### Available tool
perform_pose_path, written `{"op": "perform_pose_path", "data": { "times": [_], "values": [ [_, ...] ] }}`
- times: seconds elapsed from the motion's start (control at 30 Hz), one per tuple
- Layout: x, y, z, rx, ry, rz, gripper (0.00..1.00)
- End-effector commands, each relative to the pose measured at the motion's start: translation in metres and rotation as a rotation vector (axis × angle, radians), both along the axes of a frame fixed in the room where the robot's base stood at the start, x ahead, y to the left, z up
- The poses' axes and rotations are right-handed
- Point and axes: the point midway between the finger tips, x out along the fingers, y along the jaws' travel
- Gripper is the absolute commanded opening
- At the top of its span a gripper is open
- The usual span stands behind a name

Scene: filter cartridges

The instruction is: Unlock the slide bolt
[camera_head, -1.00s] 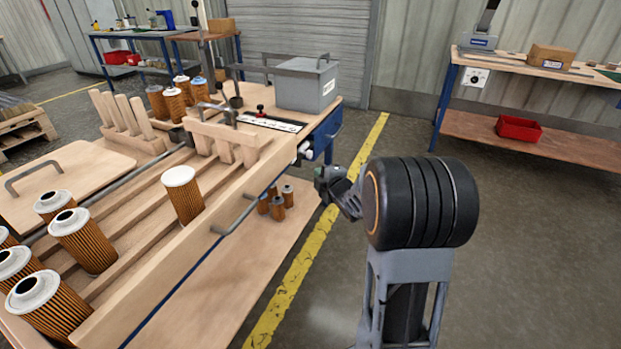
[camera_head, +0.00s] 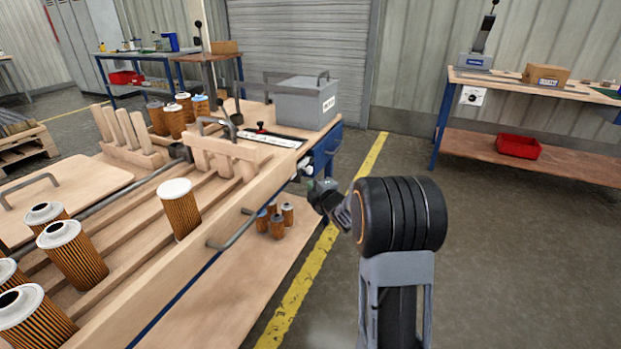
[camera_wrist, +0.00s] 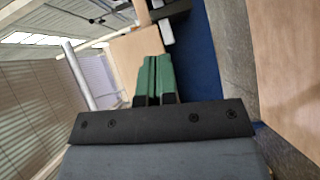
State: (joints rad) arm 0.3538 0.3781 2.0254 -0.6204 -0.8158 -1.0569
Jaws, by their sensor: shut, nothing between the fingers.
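My gripper (camera_head: 314,188) is beside the right side of the workbench, below the grey box. In the wrist view its green fingers (camera_wrist: 155,72) are pressed together with nothing between them. They point along the blue side (camera_wrist: 194,55) of the bench. A small pale fitting (camera_head: 307,169) shows at the bench side just above the gripper; it may be part of the slide bolt, but I cannot make out its shape or position. In the wrist view a white piece (camera_wrist: 165,31) lies beyond the fingertips, apart from them in the picture.
A wooden rack (camera_head: 130,318) with several orange pleated filters (camera_head: 181,214) fills the left. A grey box (camera_head: 307,103) stands on the bench. A bent metal handle (camera_head: 232,232) juts from the bench's near side. The floor at the right (camera_head: 500,230) is clear.

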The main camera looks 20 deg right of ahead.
Motion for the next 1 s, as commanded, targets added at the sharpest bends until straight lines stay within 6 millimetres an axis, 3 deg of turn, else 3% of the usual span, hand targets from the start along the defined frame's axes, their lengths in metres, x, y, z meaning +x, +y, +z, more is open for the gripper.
{"op": "perform_pose_path", "data": {
  "times": [0.27,0.4,0.63,1.0],
  "values": [
    [0.051,0.005,-0.008,0.001,0.001,0.001,0.0],
    [0.065,-0.008,-0.01,0.001,0.001,-0.003,0.0],
    [0.078,-0.019,-0.012,0.0,0.0,-0.001,0.0],
    [0.081,-0.022,-0.012,0.0,0.001,-0.002,0.0]
  ]
}}
